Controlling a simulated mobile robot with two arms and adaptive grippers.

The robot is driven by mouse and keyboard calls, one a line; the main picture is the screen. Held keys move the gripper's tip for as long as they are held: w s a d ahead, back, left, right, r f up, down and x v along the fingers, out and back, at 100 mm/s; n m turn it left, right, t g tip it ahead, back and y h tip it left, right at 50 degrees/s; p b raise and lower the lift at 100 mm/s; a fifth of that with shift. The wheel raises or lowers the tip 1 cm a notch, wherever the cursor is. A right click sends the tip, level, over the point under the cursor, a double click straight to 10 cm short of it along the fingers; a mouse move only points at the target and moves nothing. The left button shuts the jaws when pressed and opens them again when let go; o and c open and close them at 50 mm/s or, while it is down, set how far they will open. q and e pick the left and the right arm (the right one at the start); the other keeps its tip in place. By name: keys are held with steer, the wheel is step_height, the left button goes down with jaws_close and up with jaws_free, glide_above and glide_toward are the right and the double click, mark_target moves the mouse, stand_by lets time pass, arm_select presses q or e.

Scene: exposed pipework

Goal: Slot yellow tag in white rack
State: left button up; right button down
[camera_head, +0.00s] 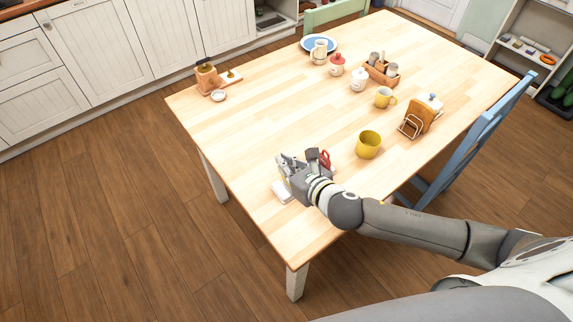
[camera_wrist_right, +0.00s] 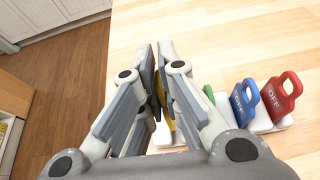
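The white rack (camera_wrist_right: 262,125) stands on the table under my right gripper. In the wrist view it carries a red tag (camera_wrist_right: 281,97) marked OFF, a blue tag (camera_wrist_right: 245,101) and a green tag (camera_wrist_right: 209,95), partly hidden. The yellow tag (camera_wrist_right: 160,88) shows as a thin strip between the fingers of my right gripper (camera_wrist_right: 158,60), which are closed on it. The gripper hides most of the tag, and I cannot tell whether its lower edge touches the rack. In the head view the rack's white end (camera_head: 281,192) and the red tag (camera_head: 324,159) show beside the gripper (camera_head: 287,165). My left gripper is out of view.
A yellow pot (camera_head: 368,145) stands right of the gripper. A toast rack with bread (camera_head: 415,121), a yellow mug (camera_head: 384,97) and a wooden caddy (camera_head: 382,72) stand farther back. A blue chair (camera_head: 470,145) is at the right edge.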

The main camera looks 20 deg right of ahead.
steer(key=shift+f+b, duration=0.55)
steer(key=shift+f, duration=0.1)
steer(key=shift+f+b, duration=0.6)
steer(key=shift+f, duration=0.5)
steer(key=c, duration=1.6)
jaws_free()
steer(key=shift+o, duration=0.2)
steer(key=v, duration=1.2)
steer(key=shift+f, duration=0.1)
